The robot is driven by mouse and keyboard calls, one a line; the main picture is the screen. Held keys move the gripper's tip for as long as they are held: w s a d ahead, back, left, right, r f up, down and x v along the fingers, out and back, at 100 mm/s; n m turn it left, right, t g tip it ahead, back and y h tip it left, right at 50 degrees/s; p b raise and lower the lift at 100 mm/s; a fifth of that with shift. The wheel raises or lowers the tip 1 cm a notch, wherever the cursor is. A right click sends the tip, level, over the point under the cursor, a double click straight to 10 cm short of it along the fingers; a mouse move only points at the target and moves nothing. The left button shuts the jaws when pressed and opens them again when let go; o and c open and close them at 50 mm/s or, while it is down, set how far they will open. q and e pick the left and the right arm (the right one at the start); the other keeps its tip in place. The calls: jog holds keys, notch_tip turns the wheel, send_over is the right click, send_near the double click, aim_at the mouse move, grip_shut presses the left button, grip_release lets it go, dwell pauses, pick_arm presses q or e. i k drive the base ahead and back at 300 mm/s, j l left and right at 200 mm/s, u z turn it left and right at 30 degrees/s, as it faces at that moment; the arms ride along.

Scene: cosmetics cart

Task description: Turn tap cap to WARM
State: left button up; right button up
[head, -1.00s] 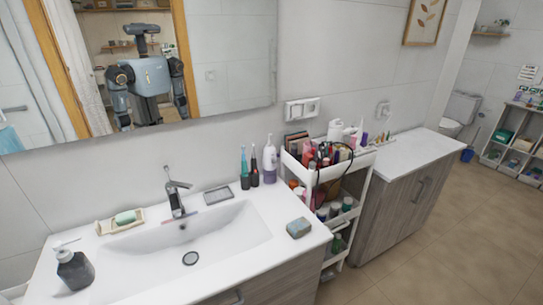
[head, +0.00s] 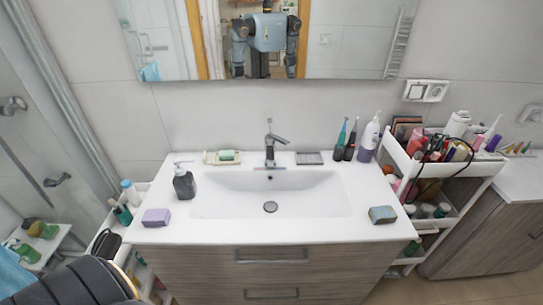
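The tap (head: 270,154) is a chrome single-lever faucet at the back middle of the white sink in the head view. Its cap (head: 276,138) sits on top, with a thin lever pointing up. The WARM and COLD marks are too small to make out. Neither of my grippers is in view, and nothing touches the tap.
A dark soap dispenser (head: 184,182) and purple soap (head: 156,217) stand left of the basin (head: 318,192). A crowded cart (head: 487,167) stands right.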

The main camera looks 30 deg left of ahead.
aim_at(268, 141)
jog(key=u, duration=1.3)
